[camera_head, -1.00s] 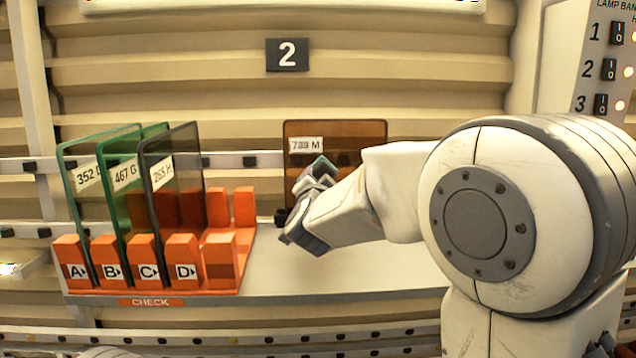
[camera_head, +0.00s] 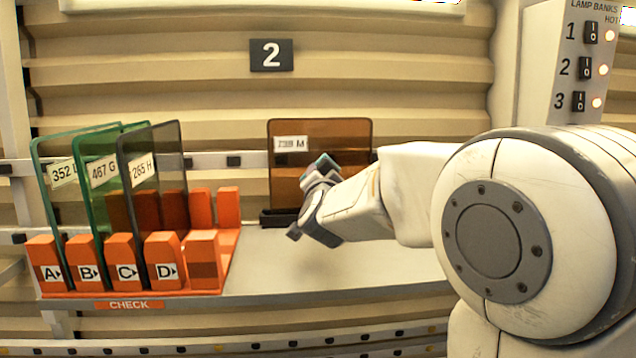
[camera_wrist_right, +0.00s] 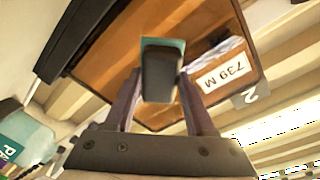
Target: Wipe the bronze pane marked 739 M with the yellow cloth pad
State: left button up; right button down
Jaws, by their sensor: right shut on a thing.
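The bronze pane (camera_head: 340,140) with the label 739 M stands upright in a dark base (camera_head: 279,218) at the back of the shelf. It also fills much of the right wrist view (camera_wrist_right: 115,60), its label upside down. My right gripper (camera_head: 318,178) is in front of the pane's lower middle. In the right wrist view my right gripper (camera_wrist_right: 160,75) is shut on a dark block with a teal edge (camera_wrist_right: 161,44). No yellow cloth shows on it. I cannot tell whether the block touches the pane. My left gripper is out of view.
An orange rack (camera_head: 203,262) marked CHECK holds green panes 352 (camera_head: 50,205) and 467 G (camera_head: 103,200) and grey pane 265 H (camera_head: 150,195). The shelf (camera_head: 290,270) is clear right of it. A bottle (camera_wrist_right: 28,140) shows lower left in the wrist view.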

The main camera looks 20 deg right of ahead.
jog(key=shift+w+a+p, duration=0.25)
jog(key=shift+a+p, duration=0.1)
jog(key=shift+a, duration=0.3)
jog(key=shift+w+a+p, duration=0.2)
jog(key=shift+a+p, duration=0.1)
jog(key=shift+a, duration=0.4)
jog(key=shift+w+a+p, duration=0.25)
jog(key=shift+a+p, duration=0.1)
jog(key=shift+a, duration=0.3)
jog(key=shift+a, duration=0.1)
jog(key=shift+s+a, duration=0.15)
jog(key=shift+s, duration=0.15)
jog(key=shift+d+r+p+v, duration=0.15)
jog(key=shift+d+p+v, duration=0.05)
jog(key=shift+v, duration=1.05)
jog(key=shift+d+r+p+v, duration=0.1)
jog(key=shift+d+p+v, duration=0.1)
jog(key=shift+v, duration=1.05)
jog(key=shift+s, duration=0.15)
